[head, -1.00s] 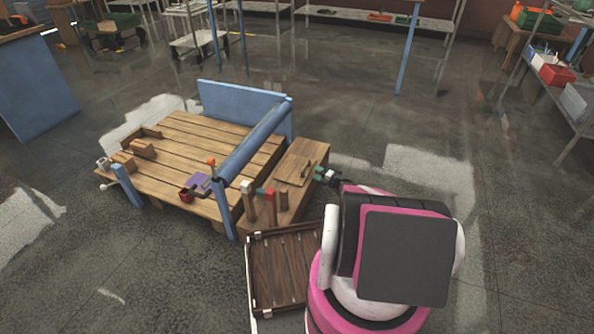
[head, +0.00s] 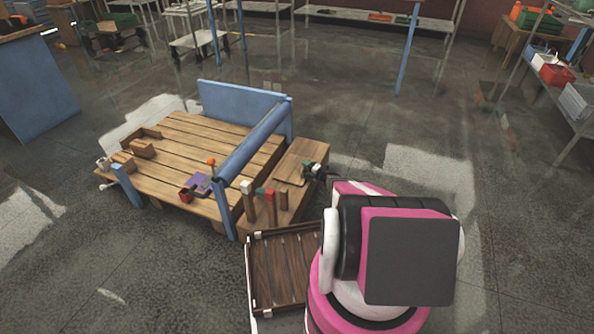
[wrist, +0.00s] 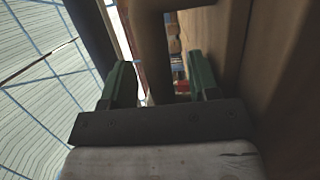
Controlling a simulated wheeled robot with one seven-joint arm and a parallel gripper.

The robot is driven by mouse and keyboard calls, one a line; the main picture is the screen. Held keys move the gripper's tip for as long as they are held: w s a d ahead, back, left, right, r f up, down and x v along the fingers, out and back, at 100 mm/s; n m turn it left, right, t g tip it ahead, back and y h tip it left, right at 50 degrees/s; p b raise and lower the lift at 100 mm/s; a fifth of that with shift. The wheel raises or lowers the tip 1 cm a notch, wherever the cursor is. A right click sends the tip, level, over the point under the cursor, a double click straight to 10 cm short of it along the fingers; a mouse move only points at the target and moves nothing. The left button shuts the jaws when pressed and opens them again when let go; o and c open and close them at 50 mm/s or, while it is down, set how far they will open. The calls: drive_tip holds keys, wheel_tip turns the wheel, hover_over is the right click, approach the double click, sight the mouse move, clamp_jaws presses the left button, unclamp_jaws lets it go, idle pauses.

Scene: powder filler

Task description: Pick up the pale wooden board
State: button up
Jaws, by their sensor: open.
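The pale wooden board (head: 297,158) lies flat on top of the low wooden side bench, right of the blue rail. My gripper (head: 314,168) is at the board's right part, where it hides the handle in the head view. In the wrist view my gripper (wrist: 161,85) is open, with one green finger on each side of a brown bar (wrist: 155,60) that looks like the handle. The bar stands between the fingers, with a gap at the right finger. Whether the left finger touches it I cannot tell. A wooden surface (wrist: 275,60) fills the right side.
Upright posts with white, green and red tops (head: 269,195) stand on the bench just left of my arm. A dark slatted tray (head: 285,272) is in front. The blue rail (head: 255,140) and slatted platform (head: 190,155) lie left. The floor behind the bench is clear.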

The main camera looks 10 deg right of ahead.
clamp_jaws()
